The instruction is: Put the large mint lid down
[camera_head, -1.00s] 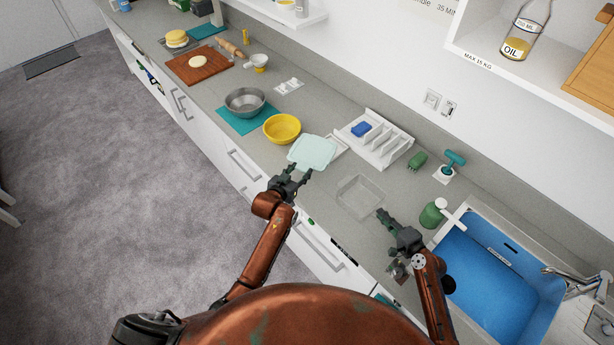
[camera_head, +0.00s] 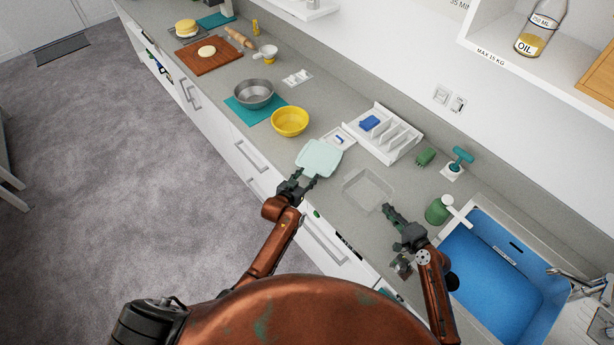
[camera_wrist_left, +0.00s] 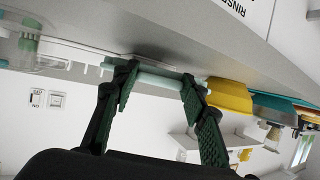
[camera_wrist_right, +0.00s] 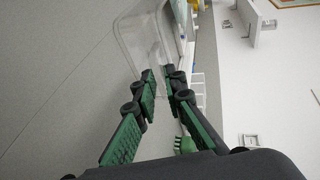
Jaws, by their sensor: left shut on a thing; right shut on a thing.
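The large mint lid (camera_head: 319,158) is a pale rounded square near the counter's front edge, just in front of the yellow bowl. My left gripper (camera_head: 305,181) is shut on its near edge. In the left wrist view the lid (camera_wrist_left: 160,82) shows nearly edge-on between the fingers; whether it touches the counter is unclear. A clear container (camera_head: 368,190) stands on the counter to the lid's right. My right gripper (camera_head: 388,211) is shut on the container's near right side. The right wrist view shows the clear wall (camera_wrist_right: 143,38) at the fingertips (camera_wrist_right: 162,85).
The yellow bowl (camera_head: 290,121) stands behind and left of the lid. A small white tray (camera_head: 339,138) lies just behind it. A white divided rack (camera_head: 393,143) stands at the back. A green bottle (camera_head: 437,211) and blue sink (camera_head: 505,265) are right. Bare counter separates lid and container.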

